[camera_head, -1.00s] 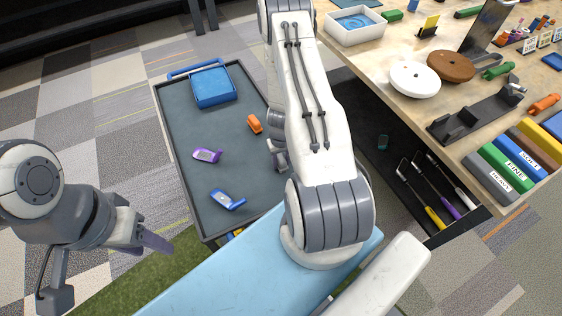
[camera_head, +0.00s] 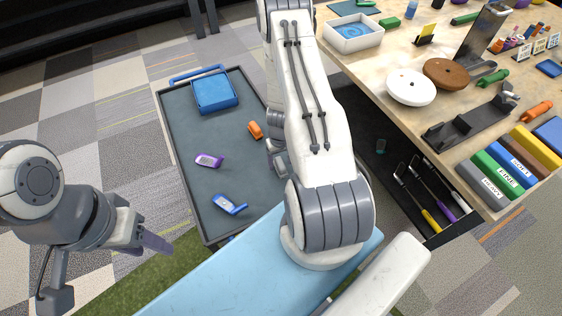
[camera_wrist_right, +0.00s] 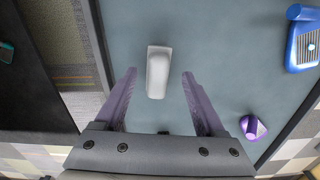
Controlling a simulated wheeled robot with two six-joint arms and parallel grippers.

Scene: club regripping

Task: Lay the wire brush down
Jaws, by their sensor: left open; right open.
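A pale grey block (camera_wrist_right: 158,72), which seems to be the wire brush, lies on the grey cart top (camera_wrist_right: 225,60) in the right wrist view. My right gripper (camera_wrist_right: 158,85) is open, with a purple finger on each side of the block and a clear gap to both. In the head view my right arm hides the block and most of this gripper. My left gripper (camera_head: 155,242) is open and empty, off the cart's near left side.
The cart also holds a blue box (camera_head: 214,92), an orange piece (camera_head: 255,130), a purple piece (camera_head: 209,160) and a blue piece (camera_head: 229,204). Right of it are an open drawer with clubs (camera_head: 432,190) and a crowded workbench (camera_head: 365,65). The cart's middle is mostly free.

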